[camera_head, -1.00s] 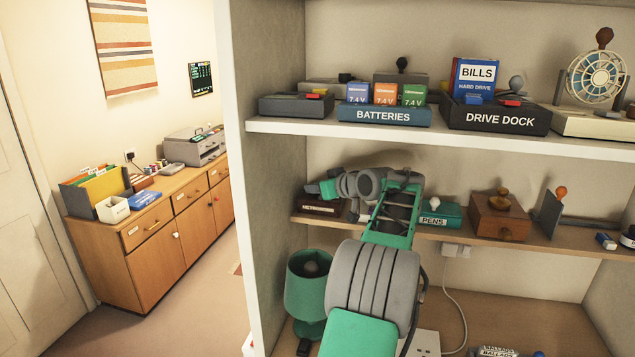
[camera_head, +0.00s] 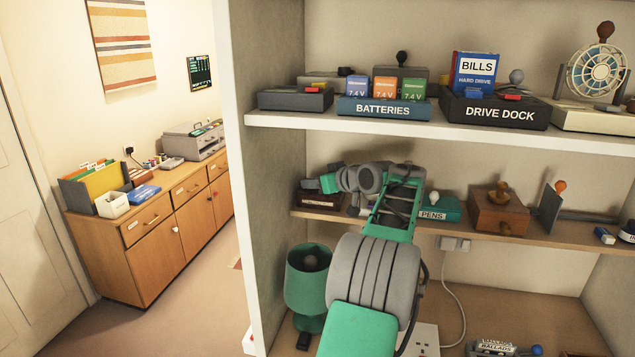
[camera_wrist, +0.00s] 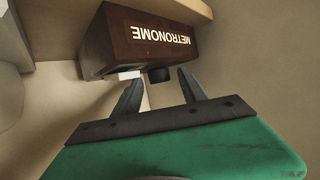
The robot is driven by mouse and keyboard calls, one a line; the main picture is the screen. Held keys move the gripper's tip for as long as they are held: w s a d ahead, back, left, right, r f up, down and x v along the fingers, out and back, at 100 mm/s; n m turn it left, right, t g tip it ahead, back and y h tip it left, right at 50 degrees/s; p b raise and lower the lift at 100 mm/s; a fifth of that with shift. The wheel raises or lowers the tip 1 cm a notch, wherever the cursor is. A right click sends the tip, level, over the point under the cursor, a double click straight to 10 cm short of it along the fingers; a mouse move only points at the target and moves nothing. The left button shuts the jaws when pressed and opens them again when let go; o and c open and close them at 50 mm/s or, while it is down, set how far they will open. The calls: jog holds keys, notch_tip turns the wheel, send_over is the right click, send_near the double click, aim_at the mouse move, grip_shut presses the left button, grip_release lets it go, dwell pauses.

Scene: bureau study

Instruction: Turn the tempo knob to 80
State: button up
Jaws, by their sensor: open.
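The metronome (camera_head: 318,201) is a dark brown box on the left end of the middle shelf. In the wrist view the metronome (camera_wrist: 160,40) appears upside down, with its white name label on the front. A dark round knob (camera_wrist: 159,75) sticks out from its face, beside a small white part (camera_wrist: 124,74). My gripper (camera_wrist: 160,80) is open, with one fingertip on each side of the knob. I cannot tell whether either finger touches it. In the head view my gripper (camera_head: 321,184) is at the metronome and partly hides it. No tempo reading is legible.
The upper shelf with the batteries box (camera_head: 384,111) and drive dock (camera_head: 493,115) hangs above my arm. A green pens box (camera_head: 440,212) and a wooden box (camera_head: 498,219) stand to the right. A green lamp (camera_head: 306,290) stands below. The cabinet's side wall (camera_head: 271,60) is close on the left.

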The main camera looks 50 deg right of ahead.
jog(key=b+v, duration=0.2)
jog(key=v, duration=0.5)
jog(key=shift+s, duration=0.15)
jog(key=shift+s+r, duration=0.1)
